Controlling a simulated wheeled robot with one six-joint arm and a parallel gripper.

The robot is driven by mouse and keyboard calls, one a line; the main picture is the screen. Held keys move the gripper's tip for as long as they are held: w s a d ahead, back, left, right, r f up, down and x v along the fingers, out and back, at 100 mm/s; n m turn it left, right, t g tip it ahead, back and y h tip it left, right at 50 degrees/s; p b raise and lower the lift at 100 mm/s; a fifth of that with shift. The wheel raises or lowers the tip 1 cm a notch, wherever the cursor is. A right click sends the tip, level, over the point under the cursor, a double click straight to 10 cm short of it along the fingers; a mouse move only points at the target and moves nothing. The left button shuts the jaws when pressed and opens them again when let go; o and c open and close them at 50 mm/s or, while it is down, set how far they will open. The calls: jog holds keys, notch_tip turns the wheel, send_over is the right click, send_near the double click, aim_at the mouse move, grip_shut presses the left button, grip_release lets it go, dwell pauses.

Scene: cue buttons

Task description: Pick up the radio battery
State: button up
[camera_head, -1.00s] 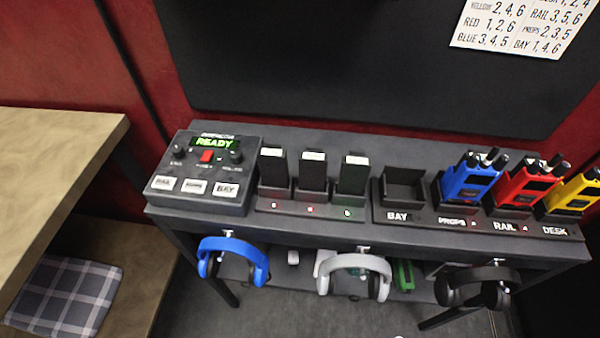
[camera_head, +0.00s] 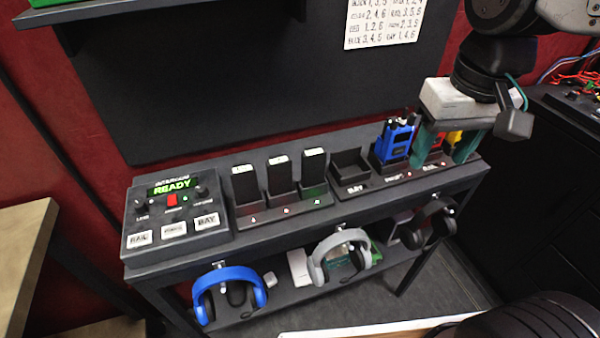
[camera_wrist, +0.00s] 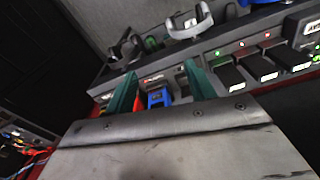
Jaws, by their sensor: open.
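Three black batteries with pale tops stand upright in a charger on the desk: left (camera_head: 246,184), middle (camera_head: 281,174) and right (camera_head: 314,167). They also show at the right of the wrist view, the nearest one here (camera_wrist: 228,76). Which one is meant by the radio battery, I cannot tell. My gripper (camera_head: 444,158) is open, its teal fingers hanging over the red radio (camera_head: 435,141) and yellow radio (camera_head: 455,137), to the right of the batteries. In the wrist view, the blue radio (camera_wrist: 158,98) shows between its fingers (camera_wrist: 160,88). The gripper partly hides the red and yellow radios.
An empty BAY cradle (camera_head: 351,164) stands between the batteries and the blue radio (camera_head: 396,140). An intercom box (camera_head: 175,212) reading READY is at the desk's left. Blue (camera_head: 229,280) and grey (camera_head: 338,252) headphones hang below the front edge. A printed list (camera_head: 384,22) is on the wall.

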jog(key=w+a+f+n, duration=0.1)
jog(key=w+a, duration=0.5)
jog(key=w, duration=0.1)
jog(key=n+g, duration=0.1)
send_near(314, 151)
notch_tip(314, 151, down, 5)
jog(key=shift+a+f, duration=0.1)
jog(key=shift+a, duration=0.05)
jog(key=shift+a+f, duration=0.15)
jog(key=shift+f, duration=0.15)
jog(key=f, duration=0.7)
jog(key=shift+s+d, duration=0.1)
jog(key=shift+d, duration=0.15)
jog(key=c, duration=0.8)
